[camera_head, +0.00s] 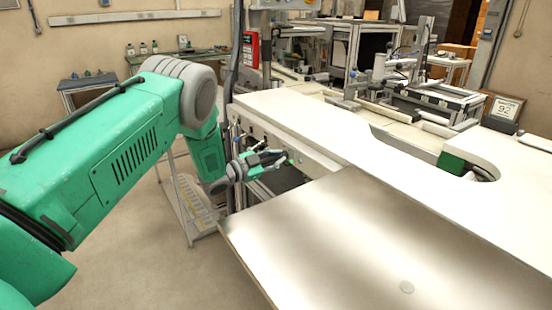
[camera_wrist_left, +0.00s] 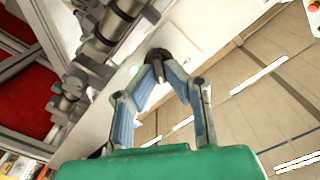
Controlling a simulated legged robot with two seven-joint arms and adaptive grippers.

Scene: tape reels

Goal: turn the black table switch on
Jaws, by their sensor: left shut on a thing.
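The black table switch (camera_wrist_left: 158,56) shows in the left wrist view as a dark round knob with a short stem on the white table's side. My left gripper (camera_wrist_left: 160,77) reaches it with both blue-padded fingertips closed around the stem. In the head view my left gripper (camera_head: 275,160) is at the table's front side panel, and the switch is too small and covered there to make out clearly. My right gripper is in neither view.
The white table (camera_head: 300,118) runs from centre to right, with a bare metal plate (camera_head: 350,240) in front of it. A grey stepped rack (camera_head: 195,205) stands below my left arm. The floor at the left is clear.

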